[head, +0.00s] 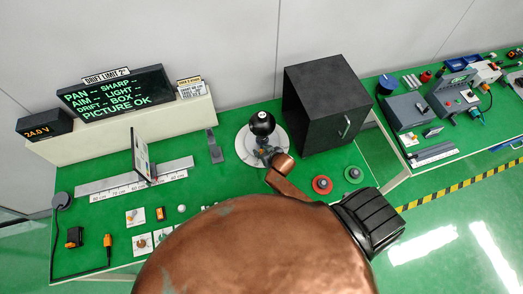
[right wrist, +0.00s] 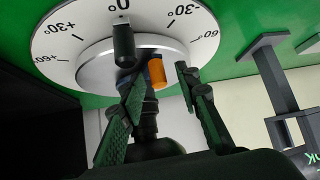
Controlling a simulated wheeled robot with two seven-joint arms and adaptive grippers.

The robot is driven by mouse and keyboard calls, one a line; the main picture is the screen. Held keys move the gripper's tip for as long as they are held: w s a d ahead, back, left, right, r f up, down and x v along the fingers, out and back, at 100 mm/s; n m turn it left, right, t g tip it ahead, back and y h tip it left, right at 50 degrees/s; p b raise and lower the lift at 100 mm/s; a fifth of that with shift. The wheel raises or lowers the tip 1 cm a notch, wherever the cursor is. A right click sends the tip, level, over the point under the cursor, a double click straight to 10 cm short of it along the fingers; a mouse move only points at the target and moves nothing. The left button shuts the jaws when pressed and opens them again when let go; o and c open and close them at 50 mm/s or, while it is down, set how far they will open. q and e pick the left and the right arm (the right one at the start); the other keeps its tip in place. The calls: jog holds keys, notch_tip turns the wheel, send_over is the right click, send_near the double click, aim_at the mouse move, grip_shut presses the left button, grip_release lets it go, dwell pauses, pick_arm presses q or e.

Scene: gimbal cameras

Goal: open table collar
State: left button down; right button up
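The round white dial plate (head: 280,135) stands on the green table, with a black ball-shaped camera head (head: 262,123) above it. In the right wrist view the dial (right wrist: 205,42) carries degree marks around a silver turntable disc (right wrist: 92,66). A black upright piece (right wrist: 123,42) is near the 0 mark, with an orange cylinder (right wrist: 157,73) beside it. I cannot tell which part is the collar. My right gripper (head: 264,156) is at the dial's front edge. Its fingers (right wrist: 159,80) are apart, with the orange cylinder between their tips; contact is unclear. My left gripper is not seen.
A black box (head: 325,105) stands right of the dial. A ruler rail (head: 110,185) with an upright card (head: 140,155) lies to the left. A sign display (head: 118,95) is behind. My copper arm hides the table's front.

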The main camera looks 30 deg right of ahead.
jog(key=shift+w, duration=0.15)
jog(key=c, duration=0.7)
grip_shut()
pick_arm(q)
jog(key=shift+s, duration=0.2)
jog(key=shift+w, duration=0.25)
